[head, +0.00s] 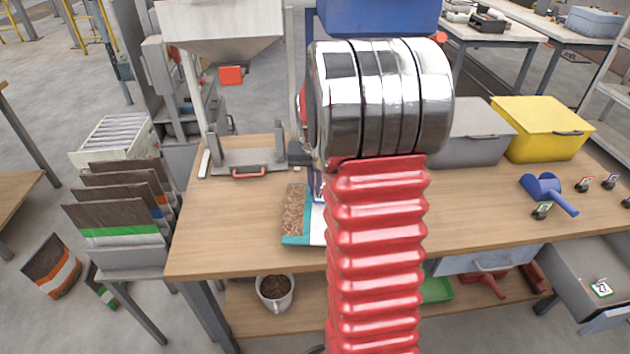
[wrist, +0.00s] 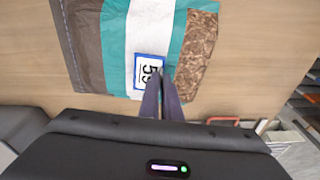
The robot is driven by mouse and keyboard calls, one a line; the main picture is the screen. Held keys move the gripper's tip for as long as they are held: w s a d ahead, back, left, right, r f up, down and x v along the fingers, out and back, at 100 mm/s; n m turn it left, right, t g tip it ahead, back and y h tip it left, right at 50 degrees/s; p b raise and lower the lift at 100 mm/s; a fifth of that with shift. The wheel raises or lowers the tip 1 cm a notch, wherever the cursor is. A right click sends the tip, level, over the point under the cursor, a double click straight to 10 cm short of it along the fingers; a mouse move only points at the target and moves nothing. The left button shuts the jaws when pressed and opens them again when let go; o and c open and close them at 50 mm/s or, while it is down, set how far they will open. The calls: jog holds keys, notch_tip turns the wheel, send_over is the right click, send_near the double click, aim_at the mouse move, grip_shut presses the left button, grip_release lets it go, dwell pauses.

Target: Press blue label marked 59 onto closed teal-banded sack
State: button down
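The teal-banded sack (wrist: 115,45) lies flat on the bench, with a dark brown end, a white middle band and a brown pellet-patterned panel. A dashed line runs along its brown end. In the head view the sack (head: 294,240) is largely hidden behind my red arm. The blue-bordered label (wrist: 137,72) marked 59 is over the white band near the sack's edge. My gripper (wrist: 160,72) has its fingers nearly together at the label's edge and appears shut on it. I cannot tell whether the label touches the sack.
A grey bin (head: 470,135), a yellow bin (head: 540,125) and a blue scoop (head: 545,190) stand on the right of the bench (head: 240,225). Small numbered labels lie near the scoop. An open drawer (head: 590,265) holds a label marked 27. The bench's front left is clear.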

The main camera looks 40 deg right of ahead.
aim_at(315, 200)
jog(key=shift+f, duration=0.95)
jog(key=shift+f, duration=0.2)
dwell(0.4)
jog(key=c, duration=1.9)
grip_release()
notch_tip(315, 200, up, 14)
jog(key=s+a, duration=0.1)
jog(key=shift+s+a+f, duration=0.2)
jog(key=shift+s+a, duration=0.05)
